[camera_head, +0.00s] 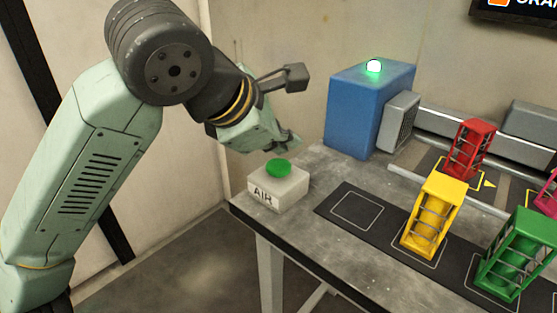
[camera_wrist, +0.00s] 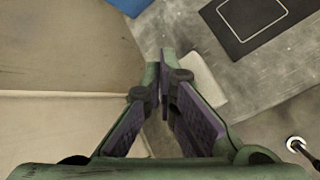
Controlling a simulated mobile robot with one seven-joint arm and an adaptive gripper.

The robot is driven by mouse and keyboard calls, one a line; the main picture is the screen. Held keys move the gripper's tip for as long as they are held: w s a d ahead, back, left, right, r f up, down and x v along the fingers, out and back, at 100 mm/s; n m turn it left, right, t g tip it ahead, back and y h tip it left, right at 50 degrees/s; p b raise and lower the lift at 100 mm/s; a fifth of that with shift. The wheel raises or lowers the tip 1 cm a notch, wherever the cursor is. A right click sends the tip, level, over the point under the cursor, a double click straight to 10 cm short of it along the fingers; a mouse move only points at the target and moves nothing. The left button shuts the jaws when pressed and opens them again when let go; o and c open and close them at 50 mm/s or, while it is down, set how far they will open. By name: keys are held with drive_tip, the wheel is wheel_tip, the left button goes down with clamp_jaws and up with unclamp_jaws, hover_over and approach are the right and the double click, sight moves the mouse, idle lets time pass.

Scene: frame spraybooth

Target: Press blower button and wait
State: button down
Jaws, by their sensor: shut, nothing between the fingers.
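The blower button is a green round cap (camera_head: 278,167) on a white box (camera_head: 265,190) marked AIR, at the table's near left corner. My gripper (camera_head: 293,143) is shut and empty, above and slightly right of the green cap in the head view, apparently apart from it. In the wrist view my gripper's fingertips (camera_wrist: 166,55) are together, and part of the white box (camera_wrist: 205,80) shows beside them. The green cap is hidden there. The blue blower unit (camera_head: 358,110) stands behind the box with a lit green lamp (camera_head: 374,66) on top and a grey vent at its side.
A dark mat (camera_head: 335,213) with outlined squares lies on the grey table. A yellow frame (camera_head: 433,215), a green frame (camera_head: 517,255) and a red frame (camera_head: 470,148) stand to the right, with a pink one at the edge. Walls are close at left and behind.

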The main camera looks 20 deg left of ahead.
sight(282, 166)
drive_tip(key=shift+r+p, duration=1.3)
drive_tip(key=shift+r, duration=1.05)
idle(2.9)
